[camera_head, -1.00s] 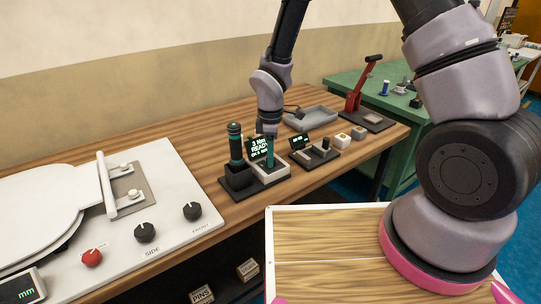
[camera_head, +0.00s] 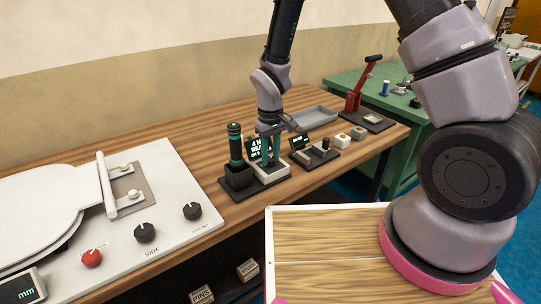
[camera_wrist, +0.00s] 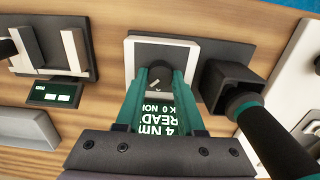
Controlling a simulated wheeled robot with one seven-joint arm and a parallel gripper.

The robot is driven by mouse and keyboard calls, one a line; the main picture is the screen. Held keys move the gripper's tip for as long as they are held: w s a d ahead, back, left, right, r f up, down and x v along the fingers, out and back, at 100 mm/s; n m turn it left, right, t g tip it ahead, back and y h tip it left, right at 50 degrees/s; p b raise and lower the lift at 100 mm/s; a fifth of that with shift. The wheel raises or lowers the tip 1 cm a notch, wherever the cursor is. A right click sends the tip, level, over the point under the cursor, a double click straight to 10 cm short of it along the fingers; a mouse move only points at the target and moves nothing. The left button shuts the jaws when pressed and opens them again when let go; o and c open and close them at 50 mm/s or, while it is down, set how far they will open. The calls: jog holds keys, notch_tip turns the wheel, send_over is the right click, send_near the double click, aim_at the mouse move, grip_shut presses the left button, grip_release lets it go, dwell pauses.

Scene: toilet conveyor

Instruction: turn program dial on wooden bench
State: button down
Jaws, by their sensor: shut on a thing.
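The program dial (camera_wrist: 155,54) is a dark round knob on a white-framed unit, seen in the wrist view. My gripper (camera_wrist: 161,82) has its two green fingers closed on either side of the dial. In the head view, my gripper (camera_head: 270,150) reaches down onto the small white unit (camera_head: 271,172) on the wooden bench (camera_head: 190,140). The dial itself is hidden there by the fingers. The unit's display (camera_wrist: 160,114) shows between the fingers in the wrist view and reads "4 Nm READY", with a smaller line partly covered.
A black holder with a green-and-black upright tool (camera_head: 236,150) stands close left of the unit in the head view. A black fixture with a small display (camera_head: 315,155) is to its right. A grey tray (camera_head: 312,117) lies behind. A white panel with knobs (camera_head: 150,200) fills the left.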

aim_at(271, 158)
jog(key=shift+m, duration=1.5)
jog(key=c, duration=0.5)
grip_release()
jog(key=shift+r, duration=5.45)
